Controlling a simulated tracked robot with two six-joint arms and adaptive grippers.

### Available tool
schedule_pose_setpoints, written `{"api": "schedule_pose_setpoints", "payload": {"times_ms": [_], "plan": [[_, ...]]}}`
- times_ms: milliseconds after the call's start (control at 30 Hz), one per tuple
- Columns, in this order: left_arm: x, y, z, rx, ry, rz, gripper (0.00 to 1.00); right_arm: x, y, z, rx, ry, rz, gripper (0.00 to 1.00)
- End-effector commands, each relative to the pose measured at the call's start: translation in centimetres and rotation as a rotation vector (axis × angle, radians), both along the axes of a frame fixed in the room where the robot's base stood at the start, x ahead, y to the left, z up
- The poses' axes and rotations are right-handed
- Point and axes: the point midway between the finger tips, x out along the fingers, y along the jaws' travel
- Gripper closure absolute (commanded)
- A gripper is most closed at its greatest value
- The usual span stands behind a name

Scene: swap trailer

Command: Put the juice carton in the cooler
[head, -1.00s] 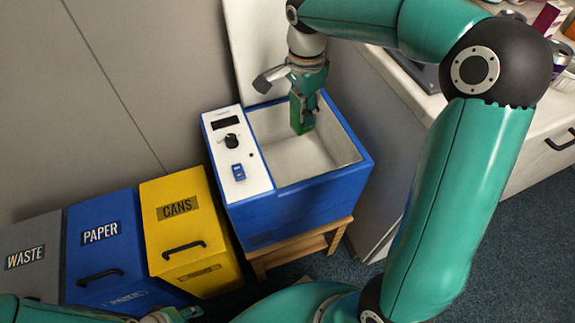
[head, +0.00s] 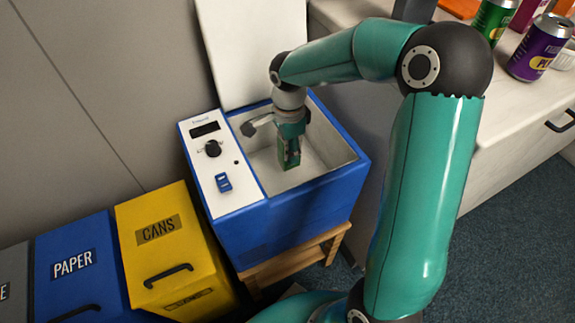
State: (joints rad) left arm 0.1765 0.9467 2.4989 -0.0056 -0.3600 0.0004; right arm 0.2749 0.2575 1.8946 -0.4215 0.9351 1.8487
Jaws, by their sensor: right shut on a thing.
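The cooler (head: 290,224) is a blue open box with a white inside, standing on a wooden stand in the middle of the head view. Its white lid (head: 245,45) is raised behind it. My right gripper (head: 289,150) points down into the cooler's opening and is shut on the green juice carton (head: 288,158). The carton is upright inside the opening, partly hidden by the fingers. I cannot tell whether its bottom touches the cooler floor. My left gripper is not in view.
A yellow cans bin (head: 172,255) and a blue paper bin (head: 78,270) stand left of the cooler. A counter (head: 500,105) at the right holds a purple can (head: 540,50), a green can (head: 493,20) and other items. A grey wall is behind the bins.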

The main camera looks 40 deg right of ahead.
Motion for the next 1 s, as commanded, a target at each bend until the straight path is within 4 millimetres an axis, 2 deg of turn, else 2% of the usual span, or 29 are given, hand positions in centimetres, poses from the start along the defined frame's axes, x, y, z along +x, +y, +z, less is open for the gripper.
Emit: {"api": "schedule_pose_setpoints", "payload": {"times_ms": [133,300,400,833,867,1000], "plan": [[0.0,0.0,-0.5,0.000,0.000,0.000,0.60,-0.1,0.0,-1.4,0.000,0.003,-0.001,1.00],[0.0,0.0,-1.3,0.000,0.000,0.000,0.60,-0.1,0.0,-4.4,0.000,0.004,0.000,1.00],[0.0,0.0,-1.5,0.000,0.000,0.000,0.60,-0.1,0.0,-5.5,0.000,0.003,0.000,1.00],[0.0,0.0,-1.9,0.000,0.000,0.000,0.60,0.0,0.0,-6.1,0.000,0.000,0.000,1.00],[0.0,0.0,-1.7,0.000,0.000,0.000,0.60,0.0,0.0,-6.0,0.000,0.000,0.000,0.54],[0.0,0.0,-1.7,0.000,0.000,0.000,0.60,0.0,0.0,-6.0,0.000,0.001,0.000,0.34]]}}
